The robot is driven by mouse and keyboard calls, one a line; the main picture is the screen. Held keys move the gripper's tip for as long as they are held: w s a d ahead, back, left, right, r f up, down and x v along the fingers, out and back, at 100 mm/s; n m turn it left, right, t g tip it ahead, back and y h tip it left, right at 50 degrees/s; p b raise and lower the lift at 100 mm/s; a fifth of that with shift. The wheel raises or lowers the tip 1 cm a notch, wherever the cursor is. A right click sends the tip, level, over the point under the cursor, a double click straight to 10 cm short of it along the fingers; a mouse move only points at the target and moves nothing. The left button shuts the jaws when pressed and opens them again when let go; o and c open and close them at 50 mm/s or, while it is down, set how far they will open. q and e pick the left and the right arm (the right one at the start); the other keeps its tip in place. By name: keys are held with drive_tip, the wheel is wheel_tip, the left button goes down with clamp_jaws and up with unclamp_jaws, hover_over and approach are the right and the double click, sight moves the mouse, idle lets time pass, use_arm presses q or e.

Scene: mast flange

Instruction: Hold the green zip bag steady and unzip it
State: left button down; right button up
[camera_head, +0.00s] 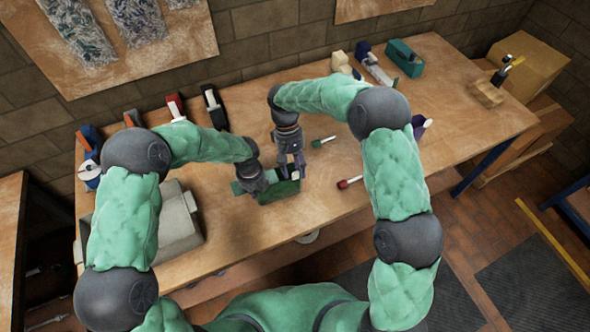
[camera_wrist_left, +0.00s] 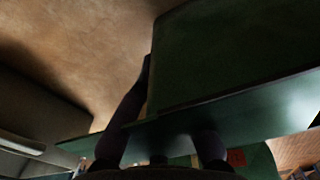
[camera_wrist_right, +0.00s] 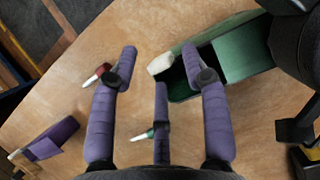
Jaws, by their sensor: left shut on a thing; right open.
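The green zip bag (camera_head: 285,190) stands on the wooden table in front of me. My left gripper (camera_head: 262,182) is shut on the bag at its left part. In the left wrist view the bag's green side (camera_wrist_left: 230,60) fills the upper right, with fingers on both sides of its edge. My right gripper (camera_head: 298,172) is open above the bag's right end. In the right wrist view its spread fingers (camera_wrist_right: 162,72) are near a pale tab (camera_wrist_right: 160,64) at the bag's end; contact cannot be told. A dark gap shows beside the bag's top edge there.
A green-capped marker (camera_head: 323,141) and a red-capped marker (camera_head: 350,183) lie right of the bag. A grey bin (camera_head: 170,232) stands at the left. Staplers and tape dispensers line the back. A purple object (camera_wrist_right: 50,142) stands further right.

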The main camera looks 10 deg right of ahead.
sight(278, 185)
drive_tip(key=shift+s+f, duration=0.2)
drive_tip(key=shift+f, duration=0.35)
clamp_jaws()
drive_tip(key=shift+s+a, duration=0.25)
drive_tip(key=shift+a, duration=0.7)
drive_tip(key=shift+s+a, duration=0.25)
drive_tip(key=shift+a, duration=0.65)
drive_tip(key=shift+d, duration=0.1)
unclamp_jaws()
